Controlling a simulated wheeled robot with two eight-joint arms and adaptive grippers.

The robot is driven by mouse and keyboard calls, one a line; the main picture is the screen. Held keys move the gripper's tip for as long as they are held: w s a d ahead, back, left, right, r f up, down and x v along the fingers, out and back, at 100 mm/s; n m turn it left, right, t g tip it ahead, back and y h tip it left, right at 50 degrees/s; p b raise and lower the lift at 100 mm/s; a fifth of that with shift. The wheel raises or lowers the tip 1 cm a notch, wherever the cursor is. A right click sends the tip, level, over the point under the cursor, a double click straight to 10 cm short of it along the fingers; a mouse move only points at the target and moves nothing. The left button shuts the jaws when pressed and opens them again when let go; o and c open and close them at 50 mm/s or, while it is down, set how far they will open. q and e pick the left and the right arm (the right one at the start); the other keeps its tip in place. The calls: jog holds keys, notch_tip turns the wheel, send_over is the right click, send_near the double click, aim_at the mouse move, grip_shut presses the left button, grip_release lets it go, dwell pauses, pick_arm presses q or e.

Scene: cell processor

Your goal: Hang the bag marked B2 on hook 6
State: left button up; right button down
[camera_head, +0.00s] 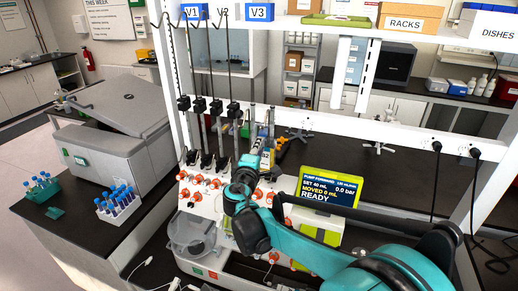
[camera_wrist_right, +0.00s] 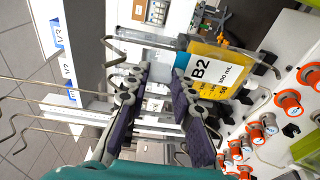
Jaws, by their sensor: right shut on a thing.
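My left gripper is not in view.
White uprights and a shelf marked V1 (camera_head: 190,11) to V3 (camera_head: 262,12) stand above the cell processor (camera_head: 200,215). Thin rods and black clamps (camera_head: 199,104) are left of the gripper. A yellow-framed screen (camera_head: 330,187) reads READY. Tube racks (camera_head: 118,204) stand at left.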

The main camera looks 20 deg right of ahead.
jog(key=c, duration=0.7)
grip_release()
jog(key=shift+c, duration=0.2)
jog(key=shift+w, duration=0.1)
jog(key=v, duration=0.7)
dwell(0.5)
